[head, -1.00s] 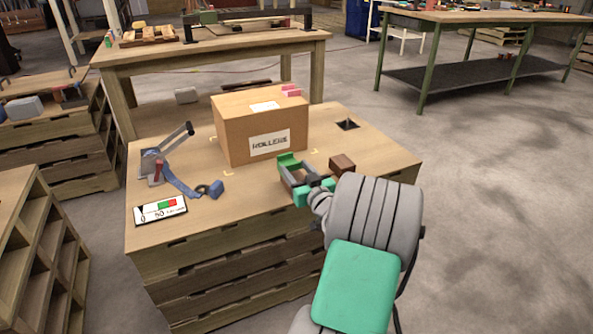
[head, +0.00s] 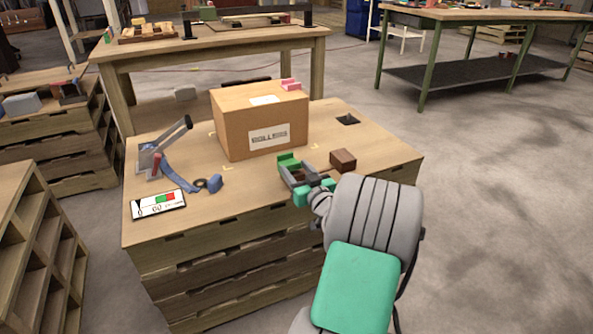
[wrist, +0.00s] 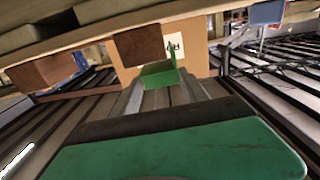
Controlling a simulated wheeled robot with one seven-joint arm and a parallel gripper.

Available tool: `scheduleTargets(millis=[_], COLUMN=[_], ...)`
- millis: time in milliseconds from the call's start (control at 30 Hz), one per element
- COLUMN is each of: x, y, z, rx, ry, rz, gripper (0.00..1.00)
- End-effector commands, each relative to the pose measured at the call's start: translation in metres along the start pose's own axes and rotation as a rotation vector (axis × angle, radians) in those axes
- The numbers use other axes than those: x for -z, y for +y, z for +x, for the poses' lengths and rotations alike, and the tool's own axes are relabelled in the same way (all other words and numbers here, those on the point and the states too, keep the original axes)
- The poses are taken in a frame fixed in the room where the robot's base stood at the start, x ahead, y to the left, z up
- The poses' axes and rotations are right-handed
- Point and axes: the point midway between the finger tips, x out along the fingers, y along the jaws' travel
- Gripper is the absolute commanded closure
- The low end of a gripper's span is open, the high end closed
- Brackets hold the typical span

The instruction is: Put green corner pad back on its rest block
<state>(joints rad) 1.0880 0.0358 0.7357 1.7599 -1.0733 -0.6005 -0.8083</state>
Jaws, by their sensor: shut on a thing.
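The green corner pad (head: 289,161) is at the tip of my gripper (head: 296,173), over the right part of the bench near the carton. In the wrist view the pad (wrist: 158,76) sits between the ends of the grey fingers (wrist: 158,96), which are shut on it. A brown block (head: 343,160) stands on the bench to the right of my gripper. The wrist view shows two brown blocks, one (wrist: 142,45) just behind the pad and one (wrist: 45,70) to the left. In the head view, my gripper partly hides brown material beneath it. I cannot tell whether the pad touches a block.
The cardboard carton (head: 262,122) stands behind my gripper, with a pink pad (head: 290,84) on its back right corner. A small dark plate (head: 347,119) lies at the back right.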

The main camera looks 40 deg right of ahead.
Motion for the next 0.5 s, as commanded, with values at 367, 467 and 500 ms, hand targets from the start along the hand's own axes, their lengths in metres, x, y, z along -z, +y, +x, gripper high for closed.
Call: scheduleTargets(millis=[367, 467, 500], x=[-0.010, -0.012, -0.013], y=[0.000, 0.000, 0.000], z=[0.000, 0.000, 0.000], rx=[0.000, 0.000, 0.000], ry=[0.001, 0.001, 0.001], rz=[-0.001, -0.001, -0.001], gripper=[0.92, 0.92, 0.92])
